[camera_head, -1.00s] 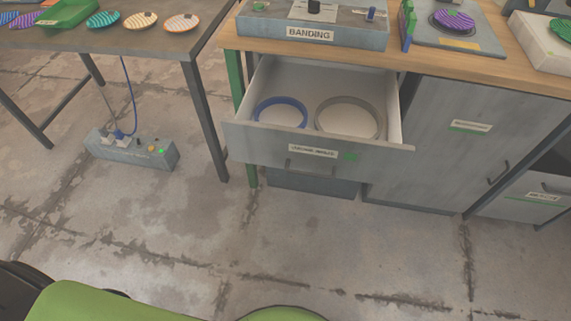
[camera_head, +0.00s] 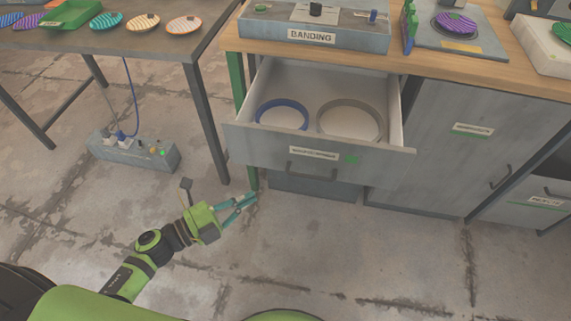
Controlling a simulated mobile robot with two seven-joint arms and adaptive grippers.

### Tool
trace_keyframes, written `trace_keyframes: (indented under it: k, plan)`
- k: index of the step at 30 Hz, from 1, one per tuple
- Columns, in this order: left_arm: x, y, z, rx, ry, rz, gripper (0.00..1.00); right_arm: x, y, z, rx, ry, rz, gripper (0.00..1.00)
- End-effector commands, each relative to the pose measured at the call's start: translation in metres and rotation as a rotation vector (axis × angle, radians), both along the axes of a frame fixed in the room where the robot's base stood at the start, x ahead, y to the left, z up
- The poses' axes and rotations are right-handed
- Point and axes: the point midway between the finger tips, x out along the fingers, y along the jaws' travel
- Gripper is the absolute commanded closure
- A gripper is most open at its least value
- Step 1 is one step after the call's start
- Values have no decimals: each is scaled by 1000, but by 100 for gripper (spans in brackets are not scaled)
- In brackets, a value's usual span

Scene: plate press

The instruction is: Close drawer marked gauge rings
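The grey drawer (camera_head: 265,147) under the banding bench is pulled well out. Its front has a dark handle, a green mark and a white label (camera_head: 313,153) too blurred to read surely. Inside lie a blue ring (camera_head: 262,108) and a grey-brown ring (camera_head: 378,119). My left gripper (camera_head: 254,197), with teal fingers, is below and left of the drawer front, nearer to me, and does not touch it. Its fingertips look near each other, but I cannot tell whether they are open or shut. Nothing shows between them. My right gripper is not in view.
The wooden worktop (camera_head: 440,68) carries a banding unit (camera_head: 315,22) and a plate fixture (camera_head: 465,35). A closed cabinet door (camera_head: 440,165) is right of the drawer. A table (camera_head: 95,42) with striped discs and a power box (camera_head: 135,152) stand left. The floor before the drawer is clear.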

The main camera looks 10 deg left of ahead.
Motion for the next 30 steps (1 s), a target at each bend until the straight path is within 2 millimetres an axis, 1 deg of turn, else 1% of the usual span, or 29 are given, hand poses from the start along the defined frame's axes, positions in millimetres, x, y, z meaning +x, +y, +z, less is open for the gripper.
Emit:
trace_keyframes:
  k: [2, 5, 12, 18, 21, 24, 27, 30]
  plan:
    - [2, -5, 4, 8, -16, -13, 100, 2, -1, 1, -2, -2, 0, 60]
    - [10, -13, 5, 7, -17, -13, 100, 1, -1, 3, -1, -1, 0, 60]
    - [46, -47, 7, 4, -16, -9, 100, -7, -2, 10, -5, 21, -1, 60]
    - [75, -74, 6, 4, -14, -8, 100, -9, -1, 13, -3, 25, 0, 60]
    - [92, -72, 4, 6, -13, -7, 100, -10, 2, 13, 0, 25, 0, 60]
    - [102, -72, 4, 5, -12, -8, 100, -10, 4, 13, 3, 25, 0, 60]
    - [108, -72, 3, 4, -11, -8, 100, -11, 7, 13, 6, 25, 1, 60]
    - [110, -72, 3, 5, -11, -8, 100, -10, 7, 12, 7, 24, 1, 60]
